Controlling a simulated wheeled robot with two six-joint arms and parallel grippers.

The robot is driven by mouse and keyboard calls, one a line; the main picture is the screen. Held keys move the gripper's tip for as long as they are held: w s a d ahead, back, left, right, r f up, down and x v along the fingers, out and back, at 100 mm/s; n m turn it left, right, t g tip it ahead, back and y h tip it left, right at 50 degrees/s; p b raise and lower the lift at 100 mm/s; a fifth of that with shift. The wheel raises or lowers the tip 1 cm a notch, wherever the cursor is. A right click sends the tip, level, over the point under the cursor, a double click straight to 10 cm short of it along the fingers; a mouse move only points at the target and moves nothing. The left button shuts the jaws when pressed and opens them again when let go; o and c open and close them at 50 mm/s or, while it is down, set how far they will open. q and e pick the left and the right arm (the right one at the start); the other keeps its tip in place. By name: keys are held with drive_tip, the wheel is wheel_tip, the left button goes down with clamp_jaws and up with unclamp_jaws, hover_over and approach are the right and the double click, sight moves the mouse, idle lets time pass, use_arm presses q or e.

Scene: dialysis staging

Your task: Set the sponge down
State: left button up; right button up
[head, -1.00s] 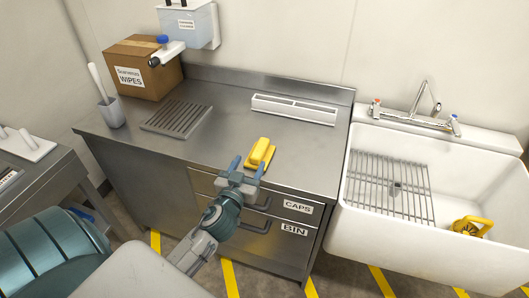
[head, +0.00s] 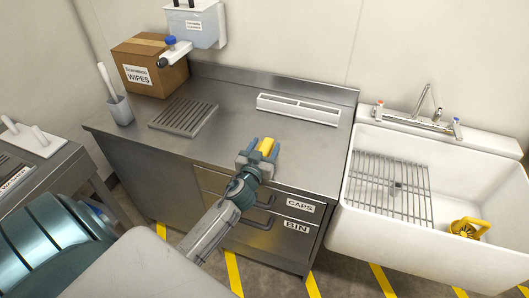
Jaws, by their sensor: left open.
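The yellow sponge (head: 266,145) is at the front of the steel counter (head: 226,130), above the drawers. Only its top part shows; my gripper hides the rest, so I cannot see its underside now. My left gripper (head: 264,147) is open, with one blue finger on each side of the sponge. I cannot tell whether the fingers touch it. My right gripper is not in view.
A slatted drain plate (head: 184,115), a white slotted tray (head: 298,109), a wipes box (head: 150,66) and a brush holder (head: 119,110) stand on the counter. A white sink (head: 420,245) with a wire rack (head: 390,188) is at right. The counter's middle is clear.

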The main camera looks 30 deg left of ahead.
sight(264, 149)
use_arm(q)
drive_tip(key=c, duration=1.1)
drive_tip(key=shift+r, duration=0.1)
